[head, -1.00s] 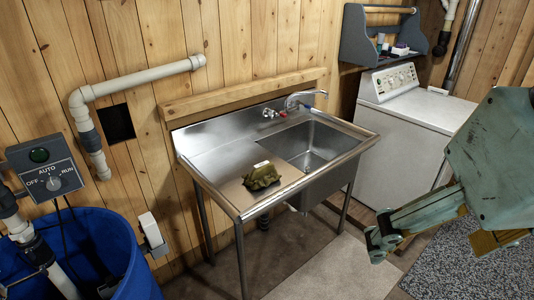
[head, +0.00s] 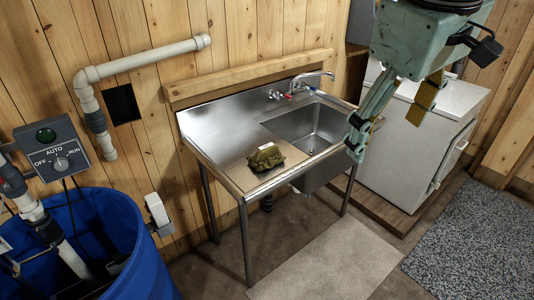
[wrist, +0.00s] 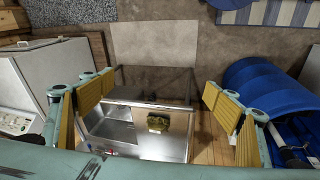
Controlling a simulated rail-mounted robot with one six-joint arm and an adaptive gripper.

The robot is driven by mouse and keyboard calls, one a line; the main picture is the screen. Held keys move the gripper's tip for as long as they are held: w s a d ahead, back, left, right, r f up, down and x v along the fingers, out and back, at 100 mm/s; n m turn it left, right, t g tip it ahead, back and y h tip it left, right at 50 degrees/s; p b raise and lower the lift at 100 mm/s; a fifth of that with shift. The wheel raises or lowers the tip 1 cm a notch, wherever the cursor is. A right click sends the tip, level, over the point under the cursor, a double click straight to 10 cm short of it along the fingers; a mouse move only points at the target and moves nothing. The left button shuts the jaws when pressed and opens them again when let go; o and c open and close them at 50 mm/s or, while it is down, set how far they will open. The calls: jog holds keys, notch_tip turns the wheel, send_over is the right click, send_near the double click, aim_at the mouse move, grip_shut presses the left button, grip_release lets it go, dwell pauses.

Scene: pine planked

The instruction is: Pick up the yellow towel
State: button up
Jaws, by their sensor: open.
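The towel (head: 265,158) is a small crumpled olive-yellow bundle with a pale patch on top. It lies on the flat drainboard of the steel sink unit (head: 215,148), left of the basin. In the wrist view the towel (wrist: 158,123) shows below, between the spread fingers. My gripper (head: 395,125) is open and empty, up and to the right of the towel, in front of the white appliance. The wrist view shows both yellow-padded fingers of my gripper (wrist: 155,100) wide apart, with nothing between them close up.
The sink basin (head: 310,127) and its faucet (head: 312,78) stand right of and behind the towel. A blue barrel (head: 150,265) and control box (head: 52,145) are at left. A white appliance (head: 425,130) stands at right. A pale mat (head: 320,260) lies on the clear floor in front.

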jog(key=w+a+f+n, duration=0.1)
jog(key=w+a+n, duration=0.2)
jog(key=w, duration=0.5)
jog(key=w+a+f+n, duration=0.1)
jog(key=w+a+n, duration=0.1)
jog(key=w, duration=0.6)
jog(key=n+h+p, duration=0.2)
jog(key=n+h, duration=0.1)
jog(key=n, duration=1.1)
send_over(263, 148)
jog(key=s+a, duration=0.2)
jog(key=a, duration=0.1)
notch_tip(263, 148, down, 28)
jog(key=shift+s, duration=0.1)
jog(key=shift+f, duration=0.1)
jog(key=shift+b+x, duration=0.55)
jog(key=shift+x, duration=3.6)
jog(key=shift+f, duration=0.1)
